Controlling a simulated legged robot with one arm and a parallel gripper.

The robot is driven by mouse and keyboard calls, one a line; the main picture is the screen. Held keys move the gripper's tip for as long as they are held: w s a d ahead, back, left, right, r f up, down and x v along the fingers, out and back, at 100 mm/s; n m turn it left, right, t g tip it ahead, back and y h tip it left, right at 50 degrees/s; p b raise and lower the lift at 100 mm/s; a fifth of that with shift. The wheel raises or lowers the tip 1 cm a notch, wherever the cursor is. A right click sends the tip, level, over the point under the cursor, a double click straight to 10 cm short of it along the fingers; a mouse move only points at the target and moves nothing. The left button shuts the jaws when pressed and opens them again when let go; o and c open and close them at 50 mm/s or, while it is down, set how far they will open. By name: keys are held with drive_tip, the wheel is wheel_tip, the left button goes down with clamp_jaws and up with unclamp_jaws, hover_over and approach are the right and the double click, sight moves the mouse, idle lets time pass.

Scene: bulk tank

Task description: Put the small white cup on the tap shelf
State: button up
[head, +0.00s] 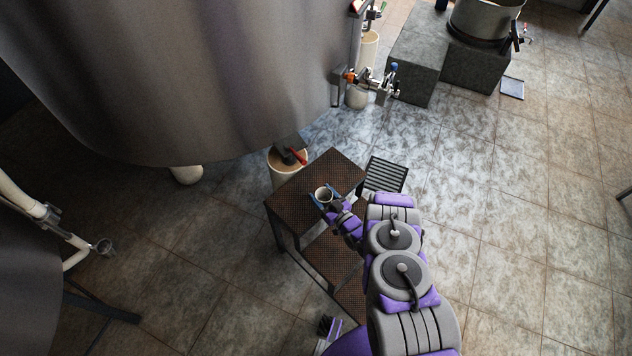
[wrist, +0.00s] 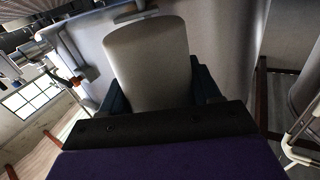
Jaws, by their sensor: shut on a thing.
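The small white cup (head: 324,194) is between the blue fingers of my gripper (head: 325,198) in the head view, with its open top facing up. In the wrist view the cup (wrist: 148,62) is large and pale, with a dark finger on each side. My gripper (wrist: 160,92) is shut on it. The cup shows over the brown perforated top of a step stand (head: 296,193); I cannot tell whether it touches that top. A dark slatted rack (head: 385,174) lies to the right of the stand; I cannot tell whether it is the tap shelf.
The big steel tank (head: 190,70) fills the upper left, with a blue-handled tap (head: 388,82) at its right side. A pale bucket (head: 285,165) with a red-handled valve stands behind the stand. Grey blocks (head: 420,65) and a pot (head: 487,17) are at upper right. Tiled floor is clear at right.

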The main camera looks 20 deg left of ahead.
drive_tip(key=s+a+p+v, duration=0.1)
drive_tip(key=s+p+v, duration=0.1)
drive_tip(key=v, duration=0.7)
drive_tip(key=w+d+r+m+t+h, duration=0.3)
drive_tip(key=w+d+r+h, duration=0.15)
drive_tip(key=w+r, duration=0.75)
drive_tip(key=w+d+r+m+t+h, duration=0.3)
drive_tip(key=w+d+r, duration=0.3)
drive_tip(key=w+r, duration=0.6)
drive_tip(key=w+d+r+m+t+h, duration=0.1)
drive_tip(key=w+d+r+m+h, duration=0.1)
drive_tip(key=d+r, duration=0.5)
drive_tip(key=w+d+r+m+t+h, duration=0.1)
drive_tip(key=w+d+r+m+h, duration=0.15)
drive_tip(key=r, duration=0.75)
drive_tip(key=s+d+r+h, duration=0.2)
drive_tip(key=d+r, duration=0.1)
drive_tip(key=r, duration=0.5)
drive_tip(key=s+d+r+h, duration=0.1)
drive_tip(key=s+d+r, duration=0.2)
drive_tip(key=r, duration=0.4)
drive_tip(key=s+f, duration=0.3)
drive_tip(key=f, duration=0.4)
drive_tip(key=s+f, duration=0.4)
drive_tip(key=f, duration=0.4)
drive_tip(key=shift+s+m, duration=0.25)
drive_tip(key=shift+m, duration=0.2)
